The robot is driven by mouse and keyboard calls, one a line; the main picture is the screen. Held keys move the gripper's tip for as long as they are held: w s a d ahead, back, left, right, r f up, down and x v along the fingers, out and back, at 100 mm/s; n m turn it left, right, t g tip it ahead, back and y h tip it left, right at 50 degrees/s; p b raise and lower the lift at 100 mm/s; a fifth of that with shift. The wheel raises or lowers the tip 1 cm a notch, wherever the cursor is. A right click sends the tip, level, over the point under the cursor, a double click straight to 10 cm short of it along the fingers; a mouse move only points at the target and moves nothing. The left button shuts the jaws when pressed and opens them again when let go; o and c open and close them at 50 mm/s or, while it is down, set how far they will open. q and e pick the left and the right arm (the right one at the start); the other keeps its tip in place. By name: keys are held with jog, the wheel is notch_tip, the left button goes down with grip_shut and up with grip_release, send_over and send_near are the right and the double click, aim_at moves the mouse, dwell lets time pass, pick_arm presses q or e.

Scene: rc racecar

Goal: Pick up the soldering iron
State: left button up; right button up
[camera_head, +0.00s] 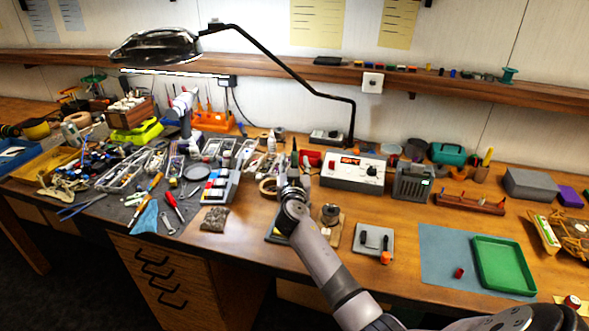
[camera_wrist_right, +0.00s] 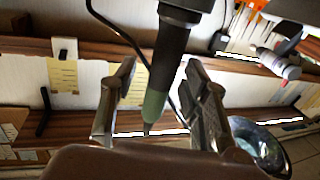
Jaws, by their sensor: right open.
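The soldering iron (camera_wrist_right: 170,55) has a black handle and a green grip. In the right wrist view it lies between the two fingers of my right gripper (camera_wrist_right: 160,100), with visible gaps on both sides. In the head view my right gripper (camera_head: 293,168) is over the middle of the bench, left of the white soldering station (camera_head: 354,173). A thin dark upright end of the iron (camera_head: 294,147) shows between its fingers. The gripper is open around the iron. The iron's lower part is hidden behind my gripper and arm. My left gripper is not in view.
A brass-coloured tip-cleaner pot (camera_head: 330,213) stands close right of my right arm. A tape roll (camera_head: 268,188) and parts trays (camera_head: 222,185) lie to the left. The magnifier lamp's arm (camera_head: 300,75) spans above. A green tray (camera_head: 503,265) sits on a blue mat at right.

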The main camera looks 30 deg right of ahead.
jog(key=shift+c, duration=0.2)
grip_shut()
jog(key=shift+r, duration=0.15)
dwell(0.3)
notch_tip(320, 180, up, 20)
jog(key=b, duration=0.1)
jog(key=shift+b, duration=0.4)
jog(key=shift+f, duration=0.2)
